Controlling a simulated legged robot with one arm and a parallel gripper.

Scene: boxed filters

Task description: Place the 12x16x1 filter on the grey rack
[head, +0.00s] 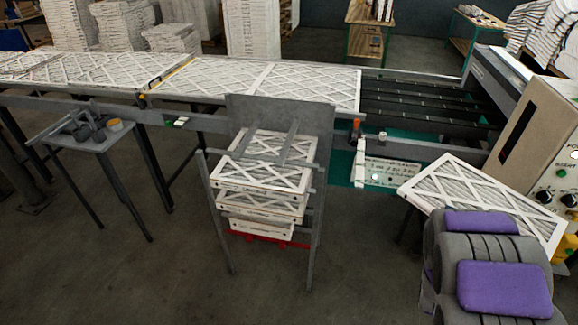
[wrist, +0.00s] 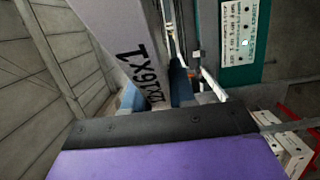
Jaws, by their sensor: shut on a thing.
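The 12x16x1 filter (head: 487,200) is a white-framed panel with a crossed lattice face, held tilted at the right in the head view. In the wrist view its white edge (wrist: 118,45) bears the print "12x16x1" and runs into my gripper (wrist: 160,125), which is shut on it. In the head view my purple and grey arm covers its lower part and the fingertips are hidden. The grey rack (head: 308,110) stands left of the held filter, with a gap between. Several white filters (head: 262,176) are stacked in it.
A conveyor with filters (head: 250,80) runs behind the rack. A control box with buttons (head: 540,130) stands close to the right of the held filter. A small grey table (head: 85,135) is at the left. Floor (head: 370,250) between rack and arm is clear.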

